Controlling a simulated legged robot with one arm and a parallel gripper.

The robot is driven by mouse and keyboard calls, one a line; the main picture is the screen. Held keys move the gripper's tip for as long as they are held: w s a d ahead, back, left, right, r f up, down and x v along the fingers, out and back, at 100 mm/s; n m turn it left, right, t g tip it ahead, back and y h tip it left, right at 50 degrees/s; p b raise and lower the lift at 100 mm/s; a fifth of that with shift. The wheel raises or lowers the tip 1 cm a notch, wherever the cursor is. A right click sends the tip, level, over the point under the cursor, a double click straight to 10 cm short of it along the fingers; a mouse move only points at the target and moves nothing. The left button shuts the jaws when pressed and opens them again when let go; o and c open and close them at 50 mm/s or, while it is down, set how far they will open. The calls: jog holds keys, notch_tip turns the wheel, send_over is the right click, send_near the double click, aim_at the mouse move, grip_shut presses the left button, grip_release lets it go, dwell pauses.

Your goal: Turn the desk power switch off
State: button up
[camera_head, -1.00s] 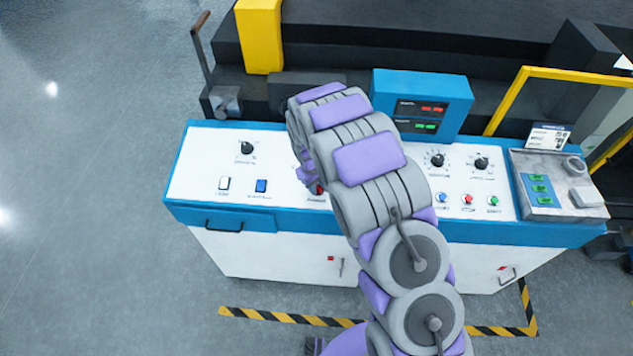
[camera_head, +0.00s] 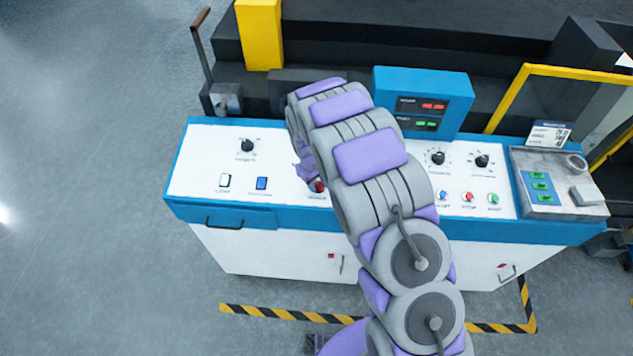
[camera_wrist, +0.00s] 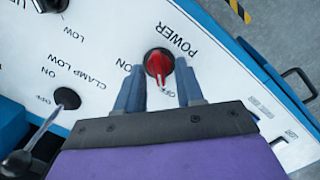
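The power switch is a red rotary knob (camera_wrist: 159,64) on the white desk panel (camera_wrist: 95,25), marked POWER, with ON and OFF labels in the wrist view. Its raised red handle runs roughly up and down in that view; I cannot tell for sure which label it points to. My gripper (camera_wrist: 158,72) is open, with one finger on each side of the knob and visible gaps between. In the head view the red knob (camera_head: 317,187) shows just beside my arm, which hides much of the gripper.
The wrist view shows a black CLAMP LOW knob (camera_wrist: 67,98) left of the gripper. In the head view, a black dial (camera_head: 246,146), a white switch (camera_head: 224,181) and a blue switch (camera_head: 262,184) lie left of my arm. A blue display box (camera_head: 421,100) stands behind it.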

notch_tip(320, 180, up, 16)
jog(key=s+a, duration=0.1)
jog(key=shift+s+a+p, duration=0.15)
jog(key=shift+a+p, duration=0.15)
dwell(0.4)
